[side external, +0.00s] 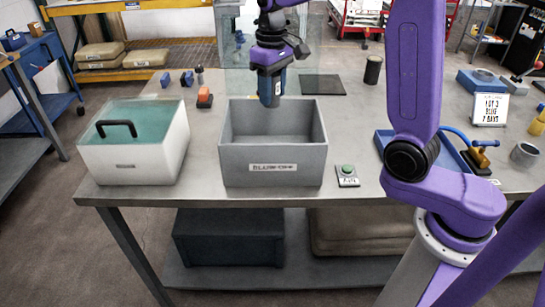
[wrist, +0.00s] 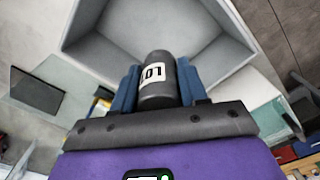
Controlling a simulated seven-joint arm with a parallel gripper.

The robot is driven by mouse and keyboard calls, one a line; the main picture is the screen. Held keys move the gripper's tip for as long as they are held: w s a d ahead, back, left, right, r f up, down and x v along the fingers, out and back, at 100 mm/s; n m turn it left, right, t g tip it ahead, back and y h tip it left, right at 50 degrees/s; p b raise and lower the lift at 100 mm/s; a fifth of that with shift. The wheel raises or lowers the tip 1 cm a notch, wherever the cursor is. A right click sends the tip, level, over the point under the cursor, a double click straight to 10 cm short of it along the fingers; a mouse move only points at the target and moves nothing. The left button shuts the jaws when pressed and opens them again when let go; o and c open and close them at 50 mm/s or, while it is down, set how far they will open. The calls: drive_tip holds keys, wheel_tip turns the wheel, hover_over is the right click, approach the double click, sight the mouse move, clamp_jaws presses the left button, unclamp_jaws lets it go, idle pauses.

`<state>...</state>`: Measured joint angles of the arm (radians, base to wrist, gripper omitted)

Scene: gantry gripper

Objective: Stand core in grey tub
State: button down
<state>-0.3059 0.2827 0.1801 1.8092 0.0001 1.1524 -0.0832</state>
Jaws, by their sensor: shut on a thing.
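The grey tub (side external: 273,178) stands open-topped on the table, with a white label on its front. Its inside looks empty in the side view. The core, a dark grey cylinder with a white label, is held between the blue fingers of my gripper (side external: 272,88). In the wrist view the core (wrist: 158,93) sits between both fingers, and the tub (wrist: 205,60) lies beyond it. In the side view the core hangs roughly upright at the tub's back rim; I cannot tell whether its lower end is below the rim. The fingers hide most of it there.
A white box with a teal lid and black handle (side external: 135,140) stands left of the tub. Behind are a clear panel (side external: 240,60), a black mat (side external: 322,84) and a dark cylinder (side external: 373,69). A blue tray (side external: 395,142) lies farther right.

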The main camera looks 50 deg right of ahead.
wheel_tip(320, 180, down, 16)
drive_tip(key=shift+d+f, duration=0.1)
drive_tip(key=shift+f, duration=0.15)
idle(0.5)
drive_tip(key=shift+f, duration=0.1)
drive_tip(key=c, duration=0.6)
unclamp_jaws()
